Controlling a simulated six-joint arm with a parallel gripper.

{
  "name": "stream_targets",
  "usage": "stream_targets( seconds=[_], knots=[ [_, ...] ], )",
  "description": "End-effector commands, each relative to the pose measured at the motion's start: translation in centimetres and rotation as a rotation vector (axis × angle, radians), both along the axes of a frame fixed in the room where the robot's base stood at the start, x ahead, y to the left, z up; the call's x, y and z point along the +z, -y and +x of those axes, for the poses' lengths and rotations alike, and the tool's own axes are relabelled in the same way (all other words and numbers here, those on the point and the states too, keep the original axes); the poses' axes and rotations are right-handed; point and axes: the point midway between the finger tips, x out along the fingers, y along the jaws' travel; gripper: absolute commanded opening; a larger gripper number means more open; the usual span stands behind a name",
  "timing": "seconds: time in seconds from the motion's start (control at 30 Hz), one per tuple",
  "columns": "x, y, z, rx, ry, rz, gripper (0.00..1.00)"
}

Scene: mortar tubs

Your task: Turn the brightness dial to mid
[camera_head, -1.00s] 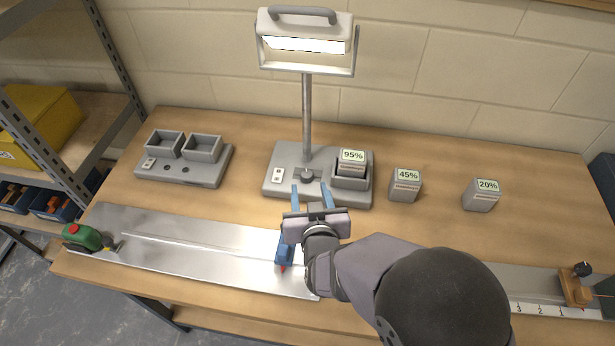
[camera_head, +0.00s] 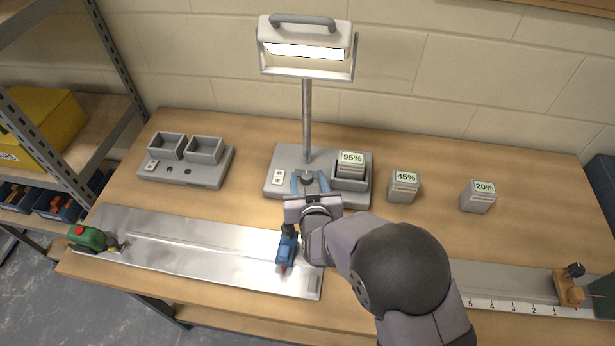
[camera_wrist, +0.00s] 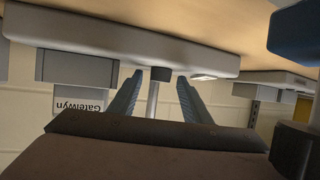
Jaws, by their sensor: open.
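The work lamp (camera_head: 306,45) stands on a grey base (camera_head: 283,158), and its light panel is lit. The dark round dial (camera_head: 307,175) is on the front part of that base; its pointer setting is too small to read. In the wrist view, the dial (camera_wrist: 160,74) shows as a dark knob between the fingers. My gripper (camera_head: 309,184) is open, with one blue finger on each side of the dial. I cannot tell whether either finger touches it. A white rocker switch (camera_head: 278,177) sits left of the dial. A battery reading 95% (camera_head: 351,163) sits in the base's holder (camera_head: 350,184).
Batteries reading 45% (camera_head: 403,186) and 20% (camera_head: 477,196) stand to the right. A grey unit with two empty bays (camera_head: 187,174) is at the left. A metal sheet (camera_head: 190,253) lies in front, with a blue tool (camera_head: 287,250) and a green tool (camera_head: 91,239) on it.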

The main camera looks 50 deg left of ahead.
Motion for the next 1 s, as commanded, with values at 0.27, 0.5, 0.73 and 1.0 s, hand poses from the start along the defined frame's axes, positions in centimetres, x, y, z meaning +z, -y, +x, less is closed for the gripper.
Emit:
stream_targets(
  seconds=[0.27, 0.5, 0.73, 1.0],
  knots=[
    [-0.17, -0.22, 0.14, 0.0, -0.001, -0.001, 0.44],
    [-0.16, -0.22, 0.12, 0.0, -0.001, -0.001, 0.06],
    [-0.1, -0.3, 0.06, -0.013, 0.001, 0.002, 0.04],
    [0.03, -0.48, -0.05, -0.104, 0.003, 0.005, 0.04]
  ],
)
